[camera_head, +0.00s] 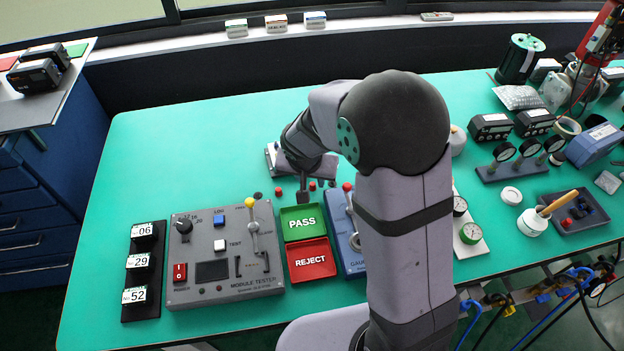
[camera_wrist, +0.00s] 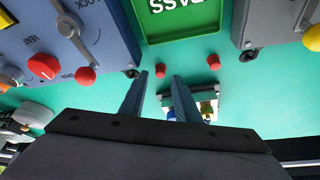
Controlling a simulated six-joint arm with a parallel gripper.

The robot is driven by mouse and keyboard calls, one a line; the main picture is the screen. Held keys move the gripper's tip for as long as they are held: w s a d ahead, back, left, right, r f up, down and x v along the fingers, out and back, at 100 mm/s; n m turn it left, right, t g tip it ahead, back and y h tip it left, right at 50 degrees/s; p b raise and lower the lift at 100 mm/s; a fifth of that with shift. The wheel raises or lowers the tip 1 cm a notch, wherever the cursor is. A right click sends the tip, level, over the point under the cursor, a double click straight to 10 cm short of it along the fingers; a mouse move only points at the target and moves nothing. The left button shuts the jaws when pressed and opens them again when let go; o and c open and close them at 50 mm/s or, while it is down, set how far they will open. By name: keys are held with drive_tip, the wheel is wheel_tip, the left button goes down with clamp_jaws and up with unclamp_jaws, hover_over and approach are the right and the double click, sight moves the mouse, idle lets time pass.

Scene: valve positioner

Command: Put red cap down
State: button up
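Two small red caps lie on the green table behind the PASS tray. The other red cap (camera_head: 278,191) lies farther left and shows at right in the wrist view (camera_wrist: 213,62). In the head view my gripper (camera_head: 303,192) points down behind the PASS tray. I cannot tell its exact height.
The green PASS tray (camera_head: 303,208) and red REJECT tray (camera_head: 312,273) stand between the grey module tester (camera_head: 190,245) and a blue gauge box (camera_head: 342,228) with a red-knobbed lever. A small module (camera_wrist: 205,97) is partly hidden behind my right finger. The table's back left is clear.

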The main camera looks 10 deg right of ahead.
drive_tip(key=v, duration=1)
drive_tip(key=shift+s, duration=0.1)
drive_tip(key=s+f+n+g, duration=0.1)
drive_tip(key=s+n, duration=0.1)
drive_tip(key=s, duration=0.2)
drive_tip(key=s+f+n+g+p, duration=0.1)
drive_tip(key=s+f+n, duration=0.1)
drive_tip(key=s, duration=0.3)
drive_tip(key=s+f+n+g+y, duration=0.1)
drive_tip(key=s+f+n, duration=0.1)
drive_tip(key=s+n, duration=0.2)
drive_tip(key=shift+s+d+f+g+p, duration=0.1)
drive_tip(key=shift+s+d+g+p, duration=0.05)
drive_tip(key=shift+g+p, duration=0.25)
drive_tip(key=s+d+r+m+p, duration=0.3)
drive_tip(key=s+d+r+p, duration=0.1)
drive_tip(key=d+r+p, duration=0.1)
drive_tip(key=shift+d+r+y, duration=0.15)
drive_tip(key=shift+r+y, duration=0.15)
drive_tip(key=shift+y, duration=0.1)
